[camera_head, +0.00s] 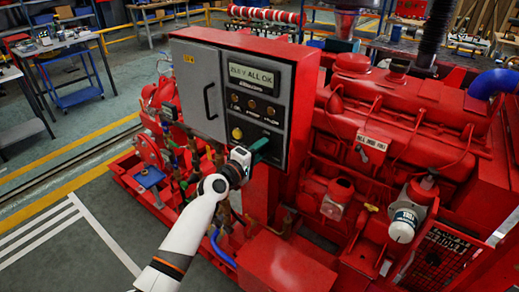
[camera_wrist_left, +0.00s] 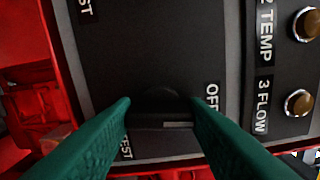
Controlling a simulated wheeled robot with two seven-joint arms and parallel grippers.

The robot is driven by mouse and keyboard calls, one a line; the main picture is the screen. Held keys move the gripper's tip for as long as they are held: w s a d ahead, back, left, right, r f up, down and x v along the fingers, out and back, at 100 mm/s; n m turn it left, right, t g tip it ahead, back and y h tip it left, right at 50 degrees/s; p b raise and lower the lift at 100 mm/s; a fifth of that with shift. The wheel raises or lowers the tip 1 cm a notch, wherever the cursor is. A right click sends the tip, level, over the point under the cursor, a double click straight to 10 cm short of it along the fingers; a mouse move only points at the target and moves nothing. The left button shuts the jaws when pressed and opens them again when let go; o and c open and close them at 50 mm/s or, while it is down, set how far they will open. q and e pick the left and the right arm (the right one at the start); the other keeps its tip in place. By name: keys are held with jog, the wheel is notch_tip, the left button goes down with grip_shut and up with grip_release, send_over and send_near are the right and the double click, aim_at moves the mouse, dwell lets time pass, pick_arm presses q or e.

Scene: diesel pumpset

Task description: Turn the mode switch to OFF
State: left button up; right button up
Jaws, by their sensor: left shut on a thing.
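The mode switch (camera_wrist_left: 158,100) is a dark knob on the dark panel face, between my left fingers in the left wrist view. A short pale line on it lies to the right, just below the OFF label (camera_wrist_left: 212,97). A TEST label (camera_wrist_left: 126,146) is at its lower left. My left gripper (camera_wrist_left: 160,108) has its green fingers on both sides of the knob and is shut on it. In the head view my left gripper (camera_head: 260,148) reaches the lower part of the control panel (camera_head: 252,80) and hides the switch. My right gripper is not in view.
A yellow knob (camera_head: 237,133) sits just above my gripper. Amber lamps (camera_wrist_left: 298,102) labelled TEMP and FLOW are at the right in the wrist view. The red engine (camera_head: 370,130) stands right of the panel.

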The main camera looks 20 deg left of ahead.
pick_arm(q)
jog(key=shift+n, duration=0.6)
jog(key=o, duration=1)
jog(key=b+v, duration=0.1)
jog(key=v, duration=1.1)
